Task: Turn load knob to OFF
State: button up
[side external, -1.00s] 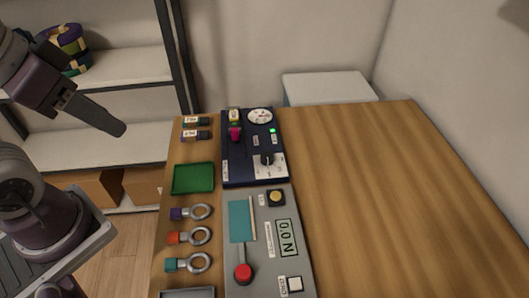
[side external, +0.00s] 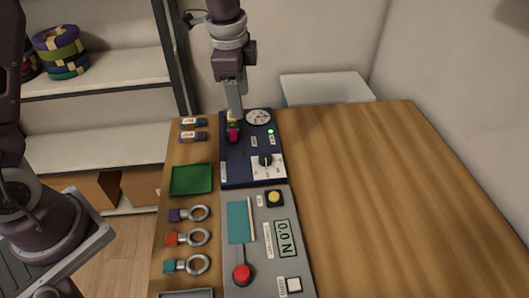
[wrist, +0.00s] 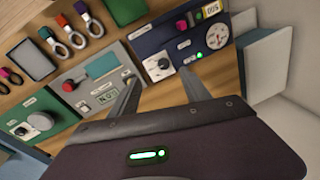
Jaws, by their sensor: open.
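A black knob (side external: 265,161) sits on a white dial plate on the navy panel (side external: 236,174); its labels are too small to read. The knob (wrist: 163,64) shows between my fingers in the wrist view. A larger grey knob (wrist: 40,121) sits on a green panel (wrist: 48,130) seen only in the wrist view. I cannot tell from the labels which is the load knob. My gripper (side external: 236,116) is open and empty above the far part of the navy panel, apart from the black knob. Its fingertips (wrist: 159,72) also show in the wrist view.
The navy panel also carries a magenta part (side external: 234,134), a round gauge (side external: 258,117) and a lit green lamp (side external: 270,131). A grey panel (side external: 262,262) with a red knob (side external: 242,273) lies nearer. A green tray (side external: 191,180) and several ringed tools lie left. The table's right side is clear.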

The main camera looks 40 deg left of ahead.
aim_at(264, 156)
jog(key=w+f+m, duration=0.1)
jog(key=f, duration=0.3)
jog(key=w+d+f+m+g, duration=0.1)
jog(key=w+f, duration=0.1)
jog(key=f, duration=0.2)
jog(key=w+d+f+m, duration=0.1)
jog(key=w+f, duration=0.1)
jog(key=f, duration=0.2)
jog(key=shift+w+d+f+m+g, duration=0.1)
jog(key=shift+w+f+m+g, duration=0.1)
jog(key=shift+f+m+g, duration=0.15)
jog(key=shift+m, duration=0.25)
notch_tip(264, 156, down, 8)
jog(key=shift+w, duration=0.1)
grip_shut()
